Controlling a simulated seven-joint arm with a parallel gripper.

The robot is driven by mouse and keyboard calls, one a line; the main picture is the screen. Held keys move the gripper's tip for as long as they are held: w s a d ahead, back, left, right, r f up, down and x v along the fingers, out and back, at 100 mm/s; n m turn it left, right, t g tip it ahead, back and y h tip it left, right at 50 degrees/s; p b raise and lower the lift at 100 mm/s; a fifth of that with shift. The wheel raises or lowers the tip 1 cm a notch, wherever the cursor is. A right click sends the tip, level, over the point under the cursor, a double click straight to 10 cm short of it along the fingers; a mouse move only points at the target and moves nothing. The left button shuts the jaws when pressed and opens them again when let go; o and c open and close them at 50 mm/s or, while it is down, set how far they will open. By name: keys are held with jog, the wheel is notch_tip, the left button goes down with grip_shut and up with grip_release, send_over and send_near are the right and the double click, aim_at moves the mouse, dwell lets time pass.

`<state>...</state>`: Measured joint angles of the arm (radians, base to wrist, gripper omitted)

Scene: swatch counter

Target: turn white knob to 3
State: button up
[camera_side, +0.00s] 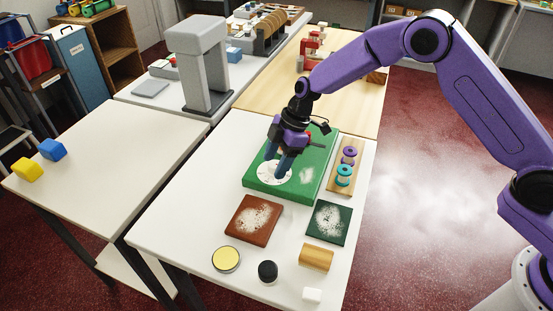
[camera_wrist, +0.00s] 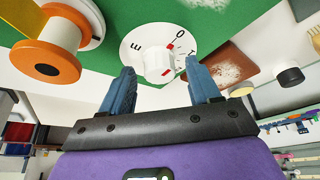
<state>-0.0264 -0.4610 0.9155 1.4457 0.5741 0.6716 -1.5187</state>
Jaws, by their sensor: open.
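The white knob (camera_wrist: 157,65) stands in the middle of a round white dial (camera_wrist: 186,47) on a green panel (camera_wrist: 232,12). The dial carries dark marks; one looks like a turned 3 at the upper left, others like 0 and 1 at the upper right. The knob has red marks, one on its upper right edge near the 0. My gripper (camera_wrist: 162,85) is open, with one blue finger on each side of the knob and gaps showing. In the side view, my gripper (camera_side: 282,167) is over the dial (camera_side: 267,178) and hides the knob.
On the panel's right is a wooden rack with purple and teal spools (camera_side: 345,170). In front lie a brown swatch (camera_side: 245,228), a dark green swatch (camera_side: 322,231), a yellow-topped tin (camera_side: 226,259), a black knob-like piece (camera_side: 267,271) and a wooden block (camera_side: 316,257).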

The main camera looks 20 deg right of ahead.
jog(key=c, duration=1)
